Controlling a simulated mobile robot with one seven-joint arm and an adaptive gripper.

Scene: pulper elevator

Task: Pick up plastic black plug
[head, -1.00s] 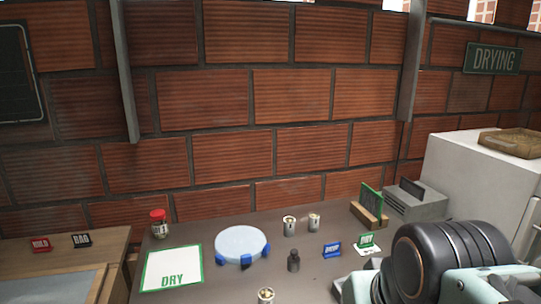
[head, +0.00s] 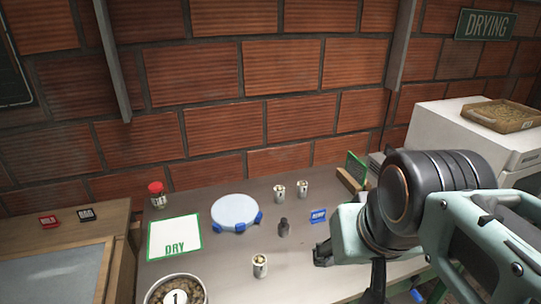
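A small black plug-like piece (head: 283,228), shaped like a little bottle with a narrower top, stands upright on the grey-brown table (head: 205,283). It is to the right of the round pale-blue piece with blue feet (head: 235,211) and left of a blue sign. My arm reaches in from the right, and its end (head: 345,262) is to the right of and nearer than the black piece, apart from it. Dark parts show at the arm's end, but the fingers are not clear, so I cannot see whether they are open.
Two metal cylinders (head: 279,192) stand behind the black piece; another (head: 260,266) stands in front. A DRY mat (head: 174,237), red-lidded jar (head: 156,194), blue sign (head: 318,216) and numbered bowl (head: 174,291) are also on the table. A brick wall (head: 215,123) closes the back.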

